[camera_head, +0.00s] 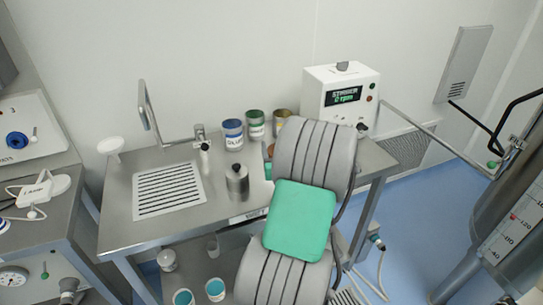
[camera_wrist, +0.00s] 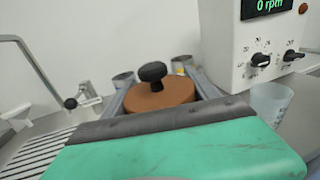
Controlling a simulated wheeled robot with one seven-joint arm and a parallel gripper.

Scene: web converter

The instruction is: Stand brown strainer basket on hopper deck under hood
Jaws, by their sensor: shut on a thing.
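The brown round piece (camera_wrist: 160,95) with a black knob on top, which I take as the strainer basket, sits between the grey fingers of my gripper (camera_wrist: 160,88) in the wrist view. The gripper is shut on it. The piece looks upright; its lower part is hidden by my wrist. In the head view my arm covers most of the gripper, and only a sliver of brown (camera_head: 269,147) shows at its left. I cannot tell whether the piece touches the steel bench (camera_head: 215,215). I cannot make out a hopper deck or a hood for certain.
Behind the gripper stand a blue-labelled can (camera_head: 233,134), a green can (camera_head: 256,125) and a white stirrer unit (camera_head: 342,97). A metal canister (camera_head: 237,183), a tap (camera_head: 203,147) and a slotted drain (camera_head: 167,190) are left. A large steel vessel (camera_head: 507,205) stands right.

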